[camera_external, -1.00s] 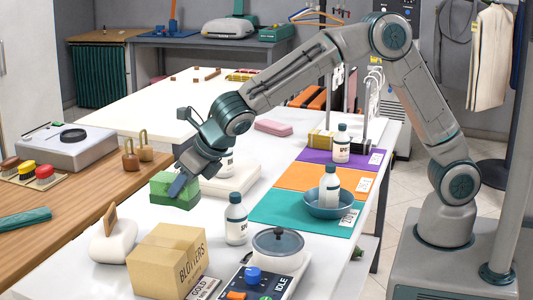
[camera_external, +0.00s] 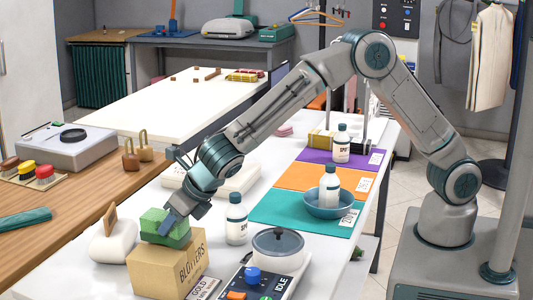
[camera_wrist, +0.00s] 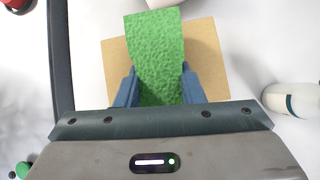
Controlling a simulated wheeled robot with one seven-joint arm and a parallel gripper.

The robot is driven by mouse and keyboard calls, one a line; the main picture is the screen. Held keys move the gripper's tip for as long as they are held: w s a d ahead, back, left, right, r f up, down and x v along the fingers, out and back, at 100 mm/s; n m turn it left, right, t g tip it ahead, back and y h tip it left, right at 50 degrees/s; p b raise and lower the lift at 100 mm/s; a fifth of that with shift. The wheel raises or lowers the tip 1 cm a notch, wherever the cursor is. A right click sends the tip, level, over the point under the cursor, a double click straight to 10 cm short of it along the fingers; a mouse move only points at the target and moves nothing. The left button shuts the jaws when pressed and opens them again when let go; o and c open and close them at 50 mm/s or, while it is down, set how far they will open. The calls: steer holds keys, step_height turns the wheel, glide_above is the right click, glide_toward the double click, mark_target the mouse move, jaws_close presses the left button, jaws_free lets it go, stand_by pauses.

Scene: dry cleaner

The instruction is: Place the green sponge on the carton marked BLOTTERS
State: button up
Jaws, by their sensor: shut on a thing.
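The green sponge (camera_external: 165,226) is between the fingers of my gripper (camera_external: 170,222), which is shut on it. The sponge is at the top of the carton marked BLOTTERS (camera_external: 165,272), over its back part. I cannot tell whether it touches the carton top or hangs just above it. In the wrist view the sponge (camera_wrist: 155,50) lies between the two blue fingers (camera_wrist: 158,92), with the tan carton top (camera_wrist: 205,65) showing on both sides of it.
A white bottle (camera_external: 236,222) stands right of the carton. A white block with a wooden piece (camera_external: 113,242) stands close on its left.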

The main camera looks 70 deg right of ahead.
steer(key=shift+f, duration=0.35)
steer(key=shift+o, duration=1.1)
steer(key=shift+f, duration=0.1)
steer(key=o, duration=1.1)
steer(key=shift+c, duration=0.2)
steer(key=shift+r, duration=0.2)
steer(key=shift+r, duration=0.3)
steer(key=shift+s+r, duration=0.2)
steer(key=shift+r, duration=0.15)
steer(key=v, duration=1.1)
steer(key=shift+s+d+r, duration=0.1)
